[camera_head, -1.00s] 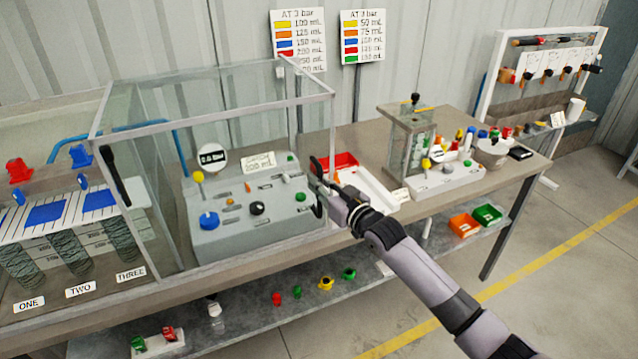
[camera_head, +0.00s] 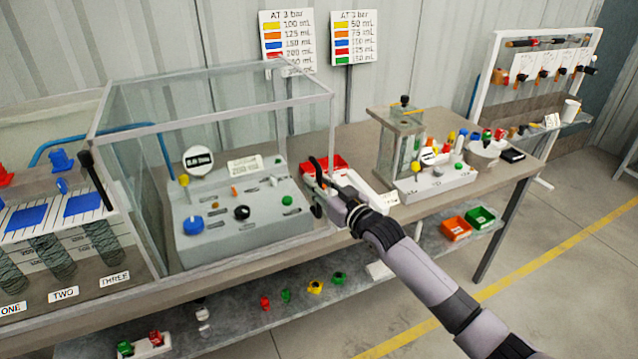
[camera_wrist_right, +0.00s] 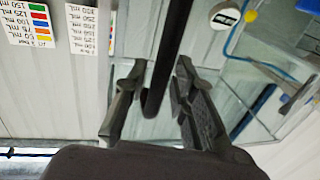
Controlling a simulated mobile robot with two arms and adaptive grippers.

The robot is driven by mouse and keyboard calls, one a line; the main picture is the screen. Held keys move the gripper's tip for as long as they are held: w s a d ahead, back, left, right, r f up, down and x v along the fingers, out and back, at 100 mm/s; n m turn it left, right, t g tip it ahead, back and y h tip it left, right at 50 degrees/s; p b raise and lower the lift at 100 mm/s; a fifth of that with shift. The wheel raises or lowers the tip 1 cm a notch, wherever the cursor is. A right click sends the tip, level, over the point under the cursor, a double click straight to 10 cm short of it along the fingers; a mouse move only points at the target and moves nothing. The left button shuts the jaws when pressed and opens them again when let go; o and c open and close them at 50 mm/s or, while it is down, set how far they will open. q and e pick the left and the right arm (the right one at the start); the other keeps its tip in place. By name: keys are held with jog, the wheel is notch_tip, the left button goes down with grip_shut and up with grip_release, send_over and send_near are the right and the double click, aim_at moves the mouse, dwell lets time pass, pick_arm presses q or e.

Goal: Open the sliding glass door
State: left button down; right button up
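The glass case (camera_head: 215,105) stands on the bench with clear panes and pale frame edges. A black bar handle (camera_head: 95,180) shows at its left part in the head view. My right gripper (camera_head: 320,180) is at the case's right front edge. In the right wrist view, a black bar (camera_wrist_right: 172,50) comes down between the two spread fingers of my right gripper (camera_wrist_right: 158,105). Gaps show beside the bar, so the fingers look open around it. Which pane the bar belongs to is hard to tell. My left gripper is not in view.
A grey control panel (camera_head: 240,225) with knobs sits inside the case. Coloured parts lie on the lower shelf (camera_head: 375,300). The floor at right is free.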

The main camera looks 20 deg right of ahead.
jog(key=shift+o, duration=0.6)
jog(key=shift+s, duration=0.1)
jog(key=v, duration=1.1)
jog(key=shift+s, duration=0.4)
jog(key=shift+d+f, duration=0.1)
jog(key=shift+d, duration=0.1)
